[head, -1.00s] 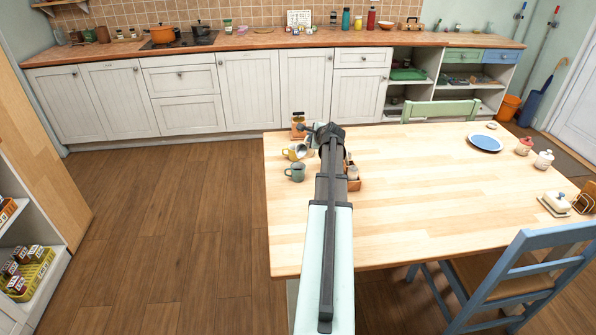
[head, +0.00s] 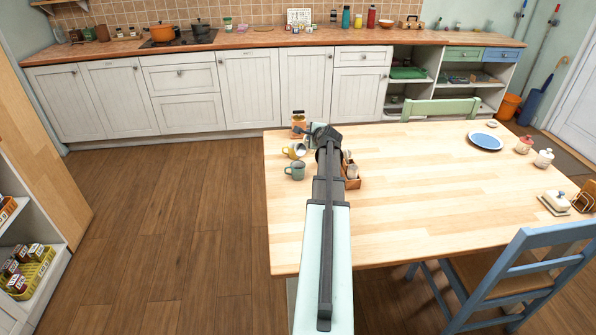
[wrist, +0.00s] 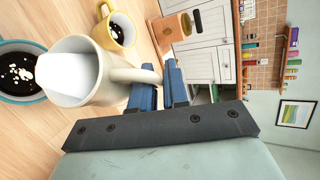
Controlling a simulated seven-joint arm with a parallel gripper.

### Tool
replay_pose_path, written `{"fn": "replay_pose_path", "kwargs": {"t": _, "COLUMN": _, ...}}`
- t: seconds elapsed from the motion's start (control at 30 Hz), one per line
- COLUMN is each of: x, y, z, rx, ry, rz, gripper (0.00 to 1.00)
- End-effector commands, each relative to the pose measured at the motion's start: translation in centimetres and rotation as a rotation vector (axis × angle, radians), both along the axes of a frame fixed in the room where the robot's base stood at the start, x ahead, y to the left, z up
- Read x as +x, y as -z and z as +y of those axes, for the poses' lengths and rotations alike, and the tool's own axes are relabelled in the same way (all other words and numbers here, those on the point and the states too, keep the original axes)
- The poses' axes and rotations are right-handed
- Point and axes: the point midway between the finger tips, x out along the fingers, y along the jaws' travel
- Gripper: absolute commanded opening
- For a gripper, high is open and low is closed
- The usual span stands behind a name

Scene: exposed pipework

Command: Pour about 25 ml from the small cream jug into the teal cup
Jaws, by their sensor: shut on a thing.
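My gripper (wrist: 160,88) is shut on the handle of the small cream jug (wrist: 95,92) in the wrist view. The jug is tilted, its mouth towards the teal cup, with white liquid inside; I cannot make out a stream. The teal cup (wrist: 15,98) is partly cut off at the left edge; it holds dark liquid with white flecks on top. In the head view the teal cup (head: 295,170) stands upright on the table, left of my arm. My gripper (head: 322,137) is seen from behind there, its fingers hidden. The jug there is small and hard to make out.
A yellow mug (wrist: 114,31) with dark liquid stands close to the jug; it also shows in the head view (head: 290,152). A wooden caddy (head: 352,178) is right of my arm. The table's middle is clear.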

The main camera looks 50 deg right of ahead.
Motion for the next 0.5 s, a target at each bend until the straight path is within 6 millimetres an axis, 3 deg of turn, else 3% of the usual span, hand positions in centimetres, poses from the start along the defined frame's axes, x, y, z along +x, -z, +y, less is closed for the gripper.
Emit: {"fn": "replay_pose_path", "kwargs": {"t": 0.5, "x": 0.06, "y": 0.05, "z": 0.45, "rx": -0.080, "ry": 0.001, "rz": -0.008, "gripper": 0.00}}
